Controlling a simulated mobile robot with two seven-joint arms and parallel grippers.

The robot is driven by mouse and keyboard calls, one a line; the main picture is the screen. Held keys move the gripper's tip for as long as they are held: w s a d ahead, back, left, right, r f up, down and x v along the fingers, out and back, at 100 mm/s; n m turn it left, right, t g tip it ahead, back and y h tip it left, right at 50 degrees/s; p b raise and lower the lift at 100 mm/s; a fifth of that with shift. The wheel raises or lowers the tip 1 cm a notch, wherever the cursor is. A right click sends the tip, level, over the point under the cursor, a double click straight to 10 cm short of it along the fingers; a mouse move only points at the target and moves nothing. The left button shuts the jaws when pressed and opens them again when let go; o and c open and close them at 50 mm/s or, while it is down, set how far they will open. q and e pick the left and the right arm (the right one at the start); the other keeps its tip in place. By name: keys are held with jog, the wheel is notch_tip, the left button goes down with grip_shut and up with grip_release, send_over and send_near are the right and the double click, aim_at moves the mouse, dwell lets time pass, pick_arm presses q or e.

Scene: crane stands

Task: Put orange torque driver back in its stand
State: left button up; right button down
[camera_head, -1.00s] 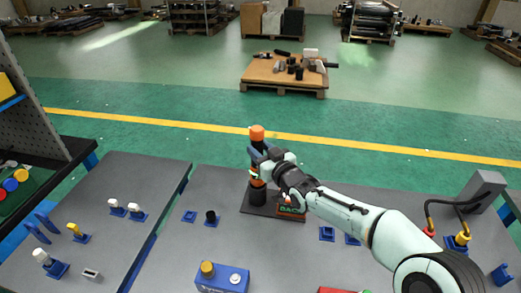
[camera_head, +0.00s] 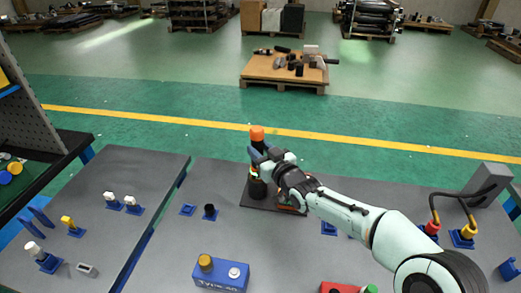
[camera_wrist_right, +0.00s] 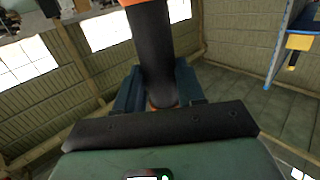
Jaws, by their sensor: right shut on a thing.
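The orange torque driver (camera_head: 257,133) has an orange cap and a black body and stands upright at the back of the grey table. My right gripper (camera_head: 260,155) comes in from the right and is shut around its black body below the cap. In the right wrist view the black body (camera_wrist_right: 155,50) rises between the blue fingers, with orange at its top. Below the gripper is a black cup-like stand (camera_head: 257,189) on a dark base plate (camera_head: 250,205). The gripper hides part of the driver, and I cannot tell whether its lower end is in the stand. My left gripper is not in view.
A blue box (camera_head: 221,275) stands at the front, and a red box (camera_head: 340,288) is partly cut off. Small blue holders (camera_head: 188,210) stand left of the base plate. A grey block with cables (camera_head: 487,187) is at the right.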

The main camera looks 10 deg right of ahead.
jog(key=c, duration=0.6)
grip_release()
jog(key=shift+r, duration=0.2)
jog(key=shift+f, duration=0.4)
jog(key=shift+b+v, duration=0.65)
jog(key=shift+v, duration=0.65)
jog(key=shift+b+v, duration=0.3)
jog(key=shift+v, duration=0.95)
jog(key=shift+r, duration=0.2)
